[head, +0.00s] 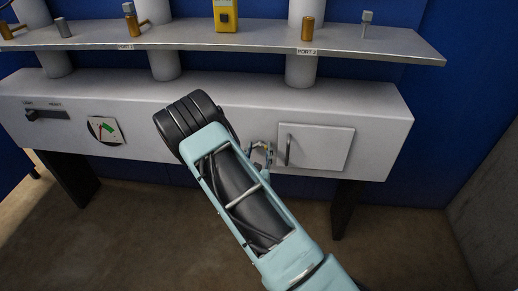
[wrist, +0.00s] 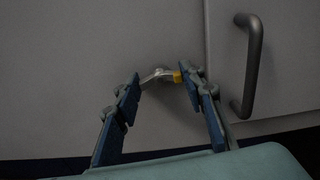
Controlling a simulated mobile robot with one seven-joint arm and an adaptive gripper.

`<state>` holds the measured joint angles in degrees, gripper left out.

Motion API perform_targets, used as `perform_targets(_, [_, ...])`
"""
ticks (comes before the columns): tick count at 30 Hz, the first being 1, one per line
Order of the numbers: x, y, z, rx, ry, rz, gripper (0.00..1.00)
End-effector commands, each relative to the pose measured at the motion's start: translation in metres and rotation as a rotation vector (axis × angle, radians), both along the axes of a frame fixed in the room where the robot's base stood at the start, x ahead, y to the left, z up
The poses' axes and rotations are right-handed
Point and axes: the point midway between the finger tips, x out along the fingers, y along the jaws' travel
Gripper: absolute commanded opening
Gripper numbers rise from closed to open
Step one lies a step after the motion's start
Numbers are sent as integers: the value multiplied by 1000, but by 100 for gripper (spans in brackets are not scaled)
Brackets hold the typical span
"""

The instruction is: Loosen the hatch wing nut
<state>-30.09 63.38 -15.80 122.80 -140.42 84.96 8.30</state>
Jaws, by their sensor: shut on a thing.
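The hatch (head: 325,148) is a pale square door on the right of the white cabinet front. Its dark bar handle shows in the wrist view (wrist: 249,66). The wing nut (wrist: 158,74) sits on the panel just left of the hatch edge. It has a grey metal wing and a yellow part at its right end. My gripper (wrist: 161,79) is shut on the wing nut, one blue-padded finger at each side. In the head view my gripper (head: 262,155) is small and partly behind my arm, and the wing nut cannot be made out clearly.
A metal shelf (head: 395,48) runs above the cabinet, with brass and grey fittings and a yellow device (head: 226,16). A round gauge (head: 105,130) and a dark switch (head: 46,115) are on the left. The hatch handle stands out close to my right finger.

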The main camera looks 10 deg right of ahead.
Motion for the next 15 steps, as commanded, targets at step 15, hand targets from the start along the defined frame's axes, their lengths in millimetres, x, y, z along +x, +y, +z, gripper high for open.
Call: perform_targets(15, [0,2,3,-436,144,3,13])
